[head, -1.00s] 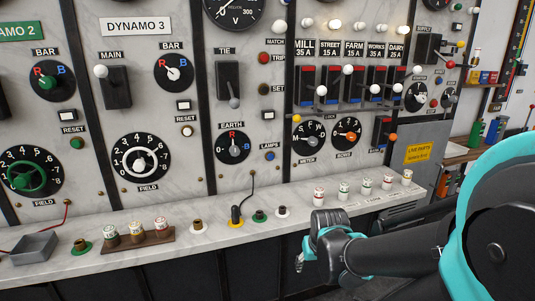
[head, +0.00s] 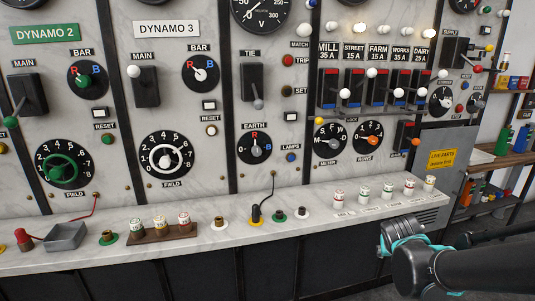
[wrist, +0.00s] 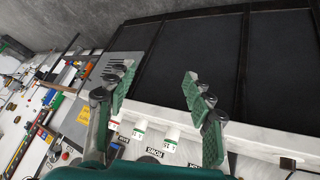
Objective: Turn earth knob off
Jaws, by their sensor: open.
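The EARTH knob (head: 255,148) is a grey knob on a round black dial on the marble panel, below the TIE switch. Its dial has a white mark at the left, a red R at the top and a blue B at the right. The pointer is too small to read surely. My gripper (head: 397,236) is at the lower right in the head view, in front of the ledge and well away from the knob. In the wrist view my gripper (wrist: 156,80) is open, with nothing between its green-padded fingers. The knob is not seen there.
A marble ledge (head: 330,216) juts out below the panel. It carries a black plug with a cord (head: 256,212), coloured sockets, several white fuses and a grey tray (head: 66,236). The TIE lever (head: 258,103) sticks out above the EARTH dial.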

